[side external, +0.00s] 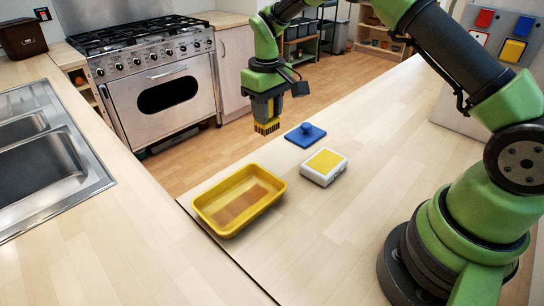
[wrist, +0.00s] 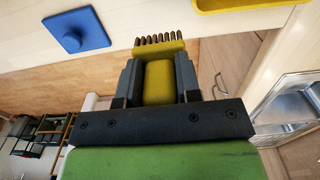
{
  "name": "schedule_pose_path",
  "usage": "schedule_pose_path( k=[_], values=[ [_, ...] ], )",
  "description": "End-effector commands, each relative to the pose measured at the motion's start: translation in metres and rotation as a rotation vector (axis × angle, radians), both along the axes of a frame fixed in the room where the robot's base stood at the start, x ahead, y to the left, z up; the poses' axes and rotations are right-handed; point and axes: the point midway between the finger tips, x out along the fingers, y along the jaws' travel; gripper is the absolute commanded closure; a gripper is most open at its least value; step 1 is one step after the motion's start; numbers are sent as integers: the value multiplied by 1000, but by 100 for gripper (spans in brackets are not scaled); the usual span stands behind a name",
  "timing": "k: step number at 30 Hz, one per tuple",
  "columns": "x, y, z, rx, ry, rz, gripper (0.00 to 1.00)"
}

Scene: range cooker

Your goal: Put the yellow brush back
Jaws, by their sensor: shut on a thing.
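My gripper (side external: 266,108) is shut on a yellow brush (side external: 267,126) and holds it in the air above the far edge of the wooden counter. In the wrist view the yellow brush (wrist: 159,82) sits between the two dark fingers of my gripper (wrist: 158,75), with its row of dark bristles pointing away from the gripper. A yellow tray (side external: 215,212) stands at the counter's left corner, apart from the brush, and looks empty. A white block with a yellow top (side external: 325,165) stands to its right. A blue square lid with a knob (side external: 305,135) lies behind that block.
A wall board at upper right holds red, yellow and blue pieces (side external: 513,50). A steel sink (side external: 40,155) is at left and a range cooker (side external: 150,80) at the back. The counter right of the white block is clear.

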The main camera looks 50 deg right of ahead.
Motion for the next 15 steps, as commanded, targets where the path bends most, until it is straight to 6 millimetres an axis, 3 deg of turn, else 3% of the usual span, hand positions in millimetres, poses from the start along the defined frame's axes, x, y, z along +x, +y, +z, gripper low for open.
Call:
schedule_pose_path(
  k=[3, 6, 15],
  values=[
    [8, -27, 3, 1, -1, -6, 87],
    [11, -38, 2, 3, 0, -6, 87],
    [11, -41, -49, 4, 1, -3, 87]
  ],
)
